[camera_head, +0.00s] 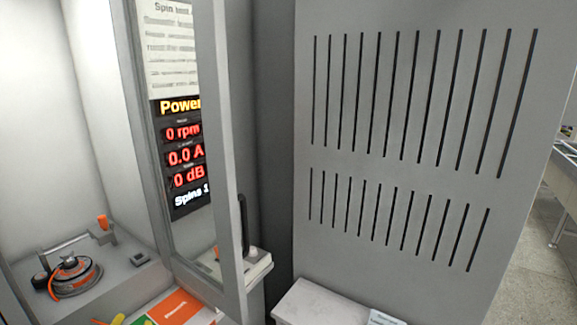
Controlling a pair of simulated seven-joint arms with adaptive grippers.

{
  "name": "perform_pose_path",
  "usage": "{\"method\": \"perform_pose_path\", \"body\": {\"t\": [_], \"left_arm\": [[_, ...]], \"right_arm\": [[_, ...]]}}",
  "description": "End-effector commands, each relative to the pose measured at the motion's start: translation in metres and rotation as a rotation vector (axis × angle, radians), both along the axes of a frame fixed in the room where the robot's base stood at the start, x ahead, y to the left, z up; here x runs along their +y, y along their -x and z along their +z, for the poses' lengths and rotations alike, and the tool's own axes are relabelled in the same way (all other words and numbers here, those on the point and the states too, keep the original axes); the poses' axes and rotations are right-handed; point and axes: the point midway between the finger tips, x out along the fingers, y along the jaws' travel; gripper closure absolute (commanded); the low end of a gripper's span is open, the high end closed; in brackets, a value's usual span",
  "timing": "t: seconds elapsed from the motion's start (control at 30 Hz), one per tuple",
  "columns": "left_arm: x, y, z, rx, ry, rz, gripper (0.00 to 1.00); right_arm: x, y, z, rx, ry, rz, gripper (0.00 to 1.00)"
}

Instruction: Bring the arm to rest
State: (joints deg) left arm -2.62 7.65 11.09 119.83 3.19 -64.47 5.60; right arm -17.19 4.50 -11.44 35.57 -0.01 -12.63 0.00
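Neither of my grippers nor my arms shows in the head view. A hub motor (75,275), round and dark with orange markings, sits in the light grey test bay at the lower left. A grey clamp bar with an orange-tipped lever (102,222) stands at its back. An orange cable curves down the motor's left side.
A framed clear door (227,170) with a dark handle (244,225) stands in the middle. The lit display (184,155) reads 0 rpm, 0.0 A, 0 dB. A slotted grey cabinet (420,130) fills the right. A pale box (325,303) and an orange-white-green sheet (180,307) lie below.

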Motion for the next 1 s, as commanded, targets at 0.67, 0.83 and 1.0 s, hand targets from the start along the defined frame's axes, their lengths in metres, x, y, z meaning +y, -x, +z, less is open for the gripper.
{"method": "perform_pose_path", "body": {"t": [0.67,0.83,1.0], "left_arm": [[-0.112,0.224,-0.082,0.517,-0.203,-0.21,0.54],[-0.122,0.252,-0.084,0.573,-0.219,-0.237,0.54],[-0.129,0.265,-0.094,0.612,-0.221,-0.257,0.54]], "right_arm": [[-0.001,0.0,0.0,0.0,0.001,0.001,0.56],[-0.001,0.0,0.0,0.001,0.001,0.001,0.56],[-0.002,0.0,0.0,0.001,0.001,0.001,0.56]]}}
